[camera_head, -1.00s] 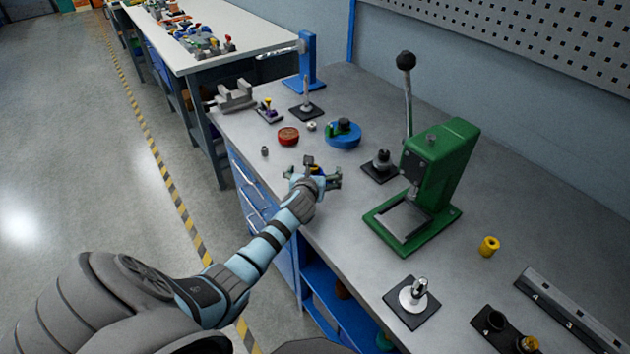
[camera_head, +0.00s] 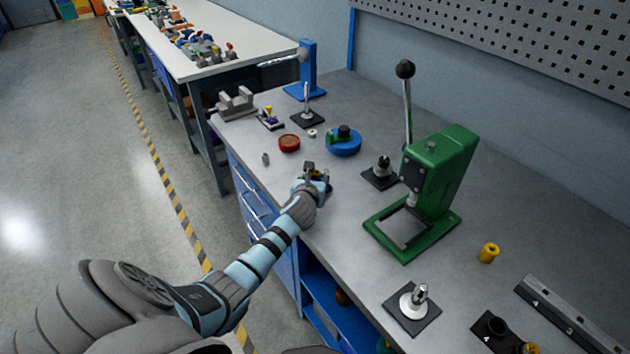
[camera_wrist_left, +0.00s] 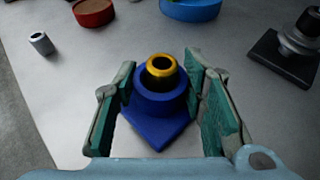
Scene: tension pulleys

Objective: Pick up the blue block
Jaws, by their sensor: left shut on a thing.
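The blue block (camera_wrist_left: 157,130) has a flat base and a round collar with a gold-rimmed bushing (camera_wrist_left: 161,68) standing in it. In the left wrist view it sits between the two green-padded fingers of my left gripper (camera_wrist_left: 160,80), which is shut on it. In the head view my left gripper (camera_head: 317,174) is low over the near left part of the workbench (camera_head: 330,235) and largely hides the block. I cannot tell whether the block still touches the bench. My right gripper is not in view.
A red round part (camera_head: 289,143), a blue round part (camera_head: 343,146) and a small grey cylinder (camera_head: 265,158) lie beyond the gripper. A black-based post (camera_head: 381,172) and a green lever press (camera_head: 436,180) stand to the right. Bare bench lies between gripper and press.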

